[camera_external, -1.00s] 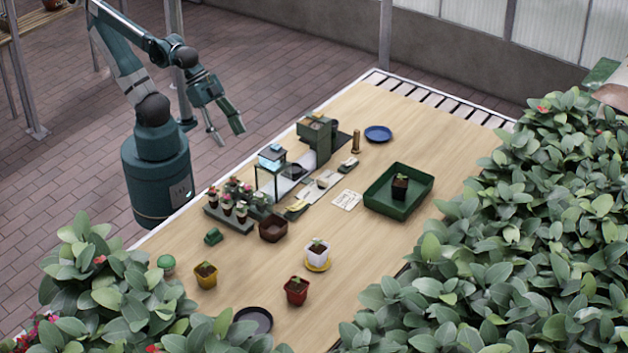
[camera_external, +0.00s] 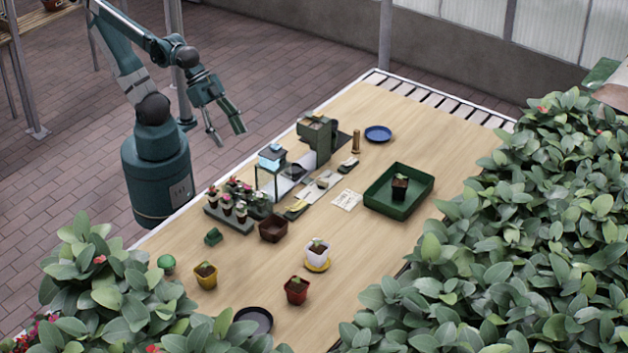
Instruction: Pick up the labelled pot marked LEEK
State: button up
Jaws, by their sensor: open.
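Several small pots with seedlings stand on the wooden table (camera_external: 375,260). A white pot (camera_external: 317,255) stands on a yellow saucer (camera_external: 318,267). A red pot (camera_external: 296,291) and a yellow pot (camera_external: 206,276) stand nearer the front. A black pot (camera_external: 399,188) sits inside the green tray (camera_external: 427,184). No label lettering is legible, so I cannot tell which pot is marked LEEK. My gripper (camera_external: 225,139) is open and empty, raised beyond the table's left edge and apart from all the pots.
A rack of flowering plants (camera_external: 229,221), an empty brown pot (camera_external: 273,229) and a glass-sided box (camera_external: 270,178) crowd the left side. A dark saucer (camera_external: 254,320) lies in front; a blue plate (camera_external: 378,133) lies behind. Dense foliage (camera_external: 530,220) borders the right. The middle-right tabletop is clear.

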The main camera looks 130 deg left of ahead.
jog(key=w+d+r+m+g+h+p, duration=0.1)
jog(key=w+d+r+m+g+p, duration=0.1)
jog(key=w+d+m, duration=0.5)
jog(key=m+g+h+p, duration=0.3)
jog(key=m+g+p, duration=0.3)
jog(key=m, duration=0.6)
send_over(208, 268)
jog(key=a, duration=0.2)
jog(key=shift+t, duration=0.3)
jog(key=f, duration=1.5)
jog(key=shift+w+a+f+p, duration=0.15)
jog(key=shift+w+a+p, duration=0.05)
jog(key=shift+w+p, duration=0.1)
jog(key=shift+d+f, duration=0.35)
jog(key=shift+f, duration=0.1)
jog(key=shift+x, duration=1.2)
jog(key=shift+s+f+b, duration=0.1)
jog(key=shift+b, duration=0.2)
